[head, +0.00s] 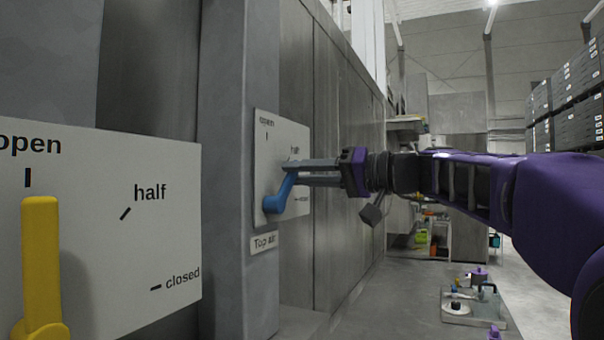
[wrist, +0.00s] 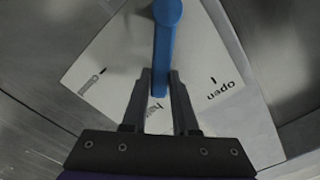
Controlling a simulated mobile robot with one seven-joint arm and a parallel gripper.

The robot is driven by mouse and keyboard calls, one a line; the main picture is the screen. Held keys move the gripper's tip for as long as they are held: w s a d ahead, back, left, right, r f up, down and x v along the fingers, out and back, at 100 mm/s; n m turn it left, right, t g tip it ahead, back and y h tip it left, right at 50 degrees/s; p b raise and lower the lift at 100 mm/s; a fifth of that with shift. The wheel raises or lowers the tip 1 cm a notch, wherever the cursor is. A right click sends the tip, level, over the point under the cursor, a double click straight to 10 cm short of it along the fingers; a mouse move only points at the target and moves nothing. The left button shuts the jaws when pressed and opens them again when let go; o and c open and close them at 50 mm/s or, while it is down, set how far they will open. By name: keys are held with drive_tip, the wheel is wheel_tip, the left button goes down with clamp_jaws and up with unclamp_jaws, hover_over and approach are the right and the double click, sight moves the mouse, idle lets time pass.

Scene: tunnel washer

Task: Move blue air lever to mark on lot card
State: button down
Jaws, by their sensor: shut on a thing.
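The blue air lever (head: 279,196) is mounted on a white plate (head: 264,150) marked open, half and closed, above a "Top air" label (head: 264,243). My gripper (head: 292,165) is shut on the lever's free end. In the wrist view the blue lever (wrist: 165,45) runs between the two fingers of my gripper (wrist: 160,80) and points toward the half mark, which the fingers partly hide. The open mark (wrist: 213,80) is to the right there, and the closed mark (wrist: 91,82) to the left. I cannot make out a lot card.
A yellow lever (head: 41,265) stands upright at open on a larger white plate (head: 150,235) at the near left. A grey pillar (head: 225,180) is between the plates. A low platform with small items (head: 475,305) is on the floor at right. Stacked dark crates (head: 570,95) stand farther back.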

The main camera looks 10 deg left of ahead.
drive_tip(key=c, duration=0.7)
unclamp_jaws()
drive_tip(key=v, duration=1.7)
drive_tip(key=shift+s+d+b, duration=0.15)
drive_tip(key=shift+b, duration=0.2)
drive_tip(key=shift+f, duration=0.1)
